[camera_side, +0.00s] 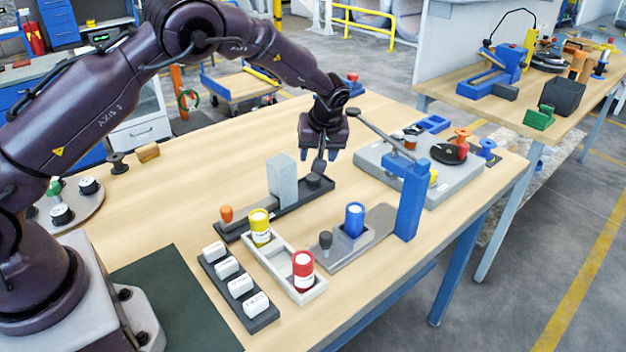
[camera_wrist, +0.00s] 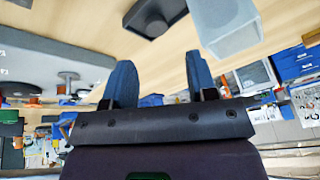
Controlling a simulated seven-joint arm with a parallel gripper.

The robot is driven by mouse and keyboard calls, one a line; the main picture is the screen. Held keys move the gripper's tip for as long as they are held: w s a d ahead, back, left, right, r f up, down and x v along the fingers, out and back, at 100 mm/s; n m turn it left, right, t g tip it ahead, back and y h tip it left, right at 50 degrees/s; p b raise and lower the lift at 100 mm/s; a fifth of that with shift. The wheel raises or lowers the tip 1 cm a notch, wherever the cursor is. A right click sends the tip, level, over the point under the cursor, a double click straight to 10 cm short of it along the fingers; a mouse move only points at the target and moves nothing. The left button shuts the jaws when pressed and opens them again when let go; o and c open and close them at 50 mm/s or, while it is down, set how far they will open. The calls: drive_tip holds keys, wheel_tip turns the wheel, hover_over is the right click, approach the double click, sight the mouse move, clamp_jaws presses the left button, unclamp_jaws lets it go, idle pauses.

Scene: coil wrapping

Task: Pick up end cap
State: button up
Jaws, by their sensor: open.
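My gripper (camera_side: 318,170) is open and empty, above the far right end of a long dark tray (camera_side: 290,205). Its two blue-grey fingers show apart in the wrist view (camera_wrist: 160,72). A small dark piece (camera_side: 314,182) sits on the tray end below the fingers. A dark square base with a rounded centre (camera_wrist: 150,17) shows beyond the fingertips in the wrist view. I cannot tell for certain which piece is the end cap. An upright grey block (camera_side: 281,180) stands on the tray left of my gripper, and it also shows in the wrist view (camera_wrist: 224,25).
An orange-topped peg (camera_side: 226,214) stands at the tray's near end. Yellow (camera_side: 260,227) and red (camera_side: 303,270) cylinders stand in a pale holder. A blue post (camera_side: 409,205) rises at right, beside a grey machine plate (camera_side: 375,165). Free tabletop lies left of the tray.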

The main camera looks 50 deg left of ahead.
drive_tip(key=w+r+n, duration=0.1)
drive_tip(key=n, duration=0.1)
hover_over(313, 177)
drive_tip(key=d, duration=0.2)
drive_tip(key=shift+t, duration=0.3)
drive_tip(key=f, duration=0.7)
drive_tip(key=shift+s+d, duration=0.2)
drive_tip(key=shift+s, duration=0.1)
drive_tip(key=x, duration=0.5)
drive_tip(key=shift+a, duration=0.25)
drive_tip(key=c, duration=0.7)
